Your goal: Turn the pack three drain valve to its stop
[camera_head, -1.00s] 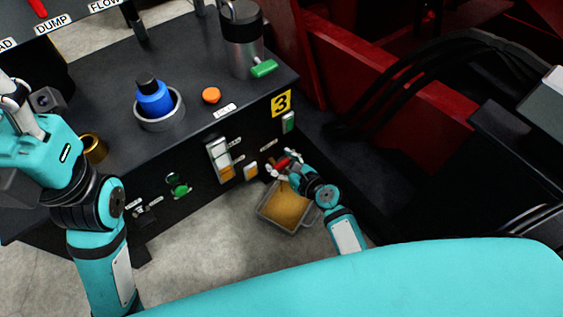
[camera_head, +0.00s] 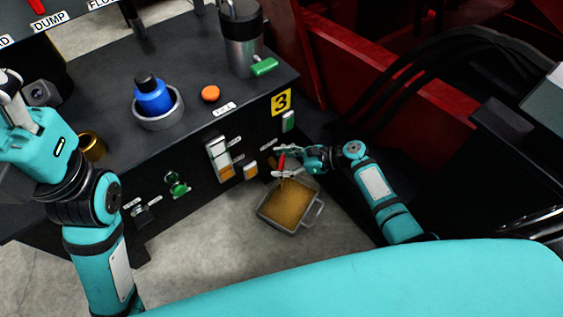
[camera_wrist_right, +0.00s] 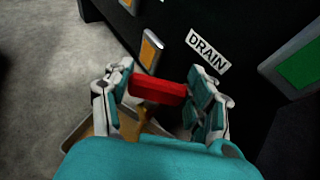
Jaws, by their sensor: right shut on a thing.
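The drain valve has a red handle (camera_head: 281,161), low on the black front panel beside the yellow 3 plate (camera_head: 281,102). In the right wrist view the red handle (camera_wrist_right: 157,90) lies nearly level between the fingers, below the DRAIN label (camera_wrist_right: 208,51). My right gripper (camera_wrist_right: 163,97) is shut on this handle; in the head view the gripper (camera_head: 284,165) reaches in from the right. A brown part shows behind the handle, partly hidden. A grey pan (camera_head: 312,219) with amber-brown contents sits below. My left gripper (camera_head: 12,88) is at the far left, its fingertips unclear.
A green button (camera_head: 178,187) and switches are on the panel. Red framework (camera_head: 390,85) and black hoses are right.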

